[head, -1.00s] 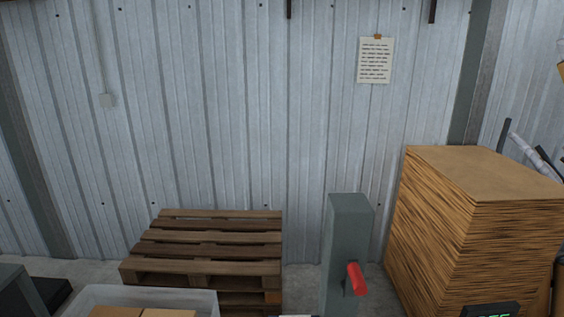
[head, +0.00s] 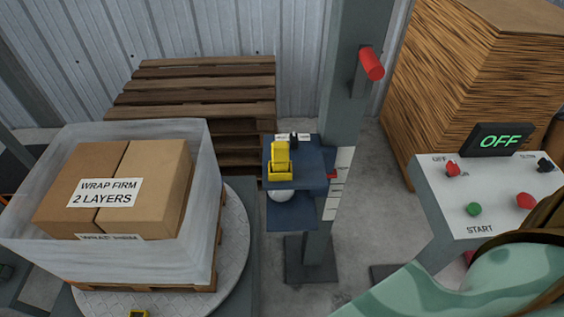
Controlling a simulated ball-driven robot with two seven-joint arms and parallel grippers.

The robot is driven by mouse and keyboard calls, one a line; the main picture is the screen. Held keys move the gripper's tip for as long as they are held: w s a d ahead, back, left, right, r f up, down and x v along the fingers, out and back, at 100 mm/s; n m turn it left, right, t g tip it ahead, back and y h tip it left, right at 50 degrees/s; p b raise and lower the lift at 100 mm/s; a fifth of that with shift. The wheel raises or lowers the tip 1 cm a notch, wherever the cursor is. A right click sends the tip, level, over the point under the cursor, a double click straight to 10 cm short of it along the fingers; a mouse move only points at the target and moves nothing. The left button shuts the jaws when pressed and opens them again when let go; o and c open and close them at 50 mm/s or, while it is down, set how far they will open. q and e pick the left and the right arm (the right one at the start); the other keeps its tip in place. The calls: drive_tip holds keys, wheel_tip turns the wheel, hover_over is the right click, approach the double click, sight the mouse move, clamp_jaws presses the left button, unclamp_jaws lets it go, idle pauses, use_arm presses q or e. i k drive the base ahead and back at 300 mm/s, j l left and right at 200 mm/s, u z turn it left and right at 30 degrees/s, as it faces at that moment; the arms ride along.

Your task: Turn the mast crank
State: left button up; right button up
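The mast (head: 340,120) is a grey upright post in the middle of the head view. The mast crank is on its upper right side, with a dark arm (head: 357,82) and a red handle (head: 371,63) sticking out toward me. Nothing touches the handle. A dark blue carriage (head: 310,178) with a yellow part (head: 280,160) and a pale roll end sits on the left of the mast, beside a scale with a red pointer (head: 332,174). Neither of my grippers shows in the head view.
A turntable (head: 236,240) at left carries a wrapped load of cardboard boxes (head: 120,187). Pallets (head: 190,85) and a cardboard stack (head: 450,70) stand behind. A green patterned shape covers the lower right corner.

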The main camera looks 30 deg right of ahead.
sight(368, 65)
drive_tip(key=k+z, duration=0.15)
drive_tip(key=z, duration=1.2)
